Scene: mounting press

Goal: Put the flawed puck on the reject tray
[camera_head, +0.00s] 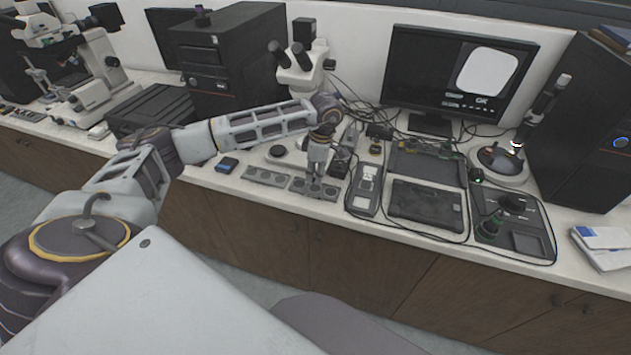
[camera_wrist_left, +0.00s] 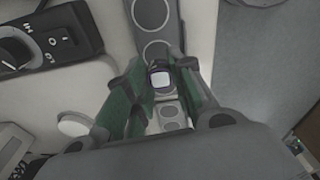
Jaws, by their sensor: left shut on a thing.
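My left gripper (camera_head: 314,182) is over the right one of two grey trays near the bench's front edge. In the left wrist view its green-padded fingers (camera_wrist_left: 162,92) are shut on a small dark puck with a pale square face (camera_wrist_left: 160,79). The left tray (camera_head: 267,177) and right tray (camera_head: 327,192) have round recesses. Recessed tray surfaces also show in the wrist view, above (camera_wrist_left: 152,18) and below (camera_wrist_left: 171,125) the puck. I cannot tell which tray is for rejects, or whether the puck touches a tray. My right gripper is not in view.
A microscope (camera_head: 302,68) stands behind the gripper. A grey handheld device (camera_head: 365,190) and dark flat tray (camera_head: 426,203) lie to the right, with cables around. A monitor (camera_head: 455,78) shows a white rounded shape. A white disc (camera_wrist_left: 73,124) lies beside the trays.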

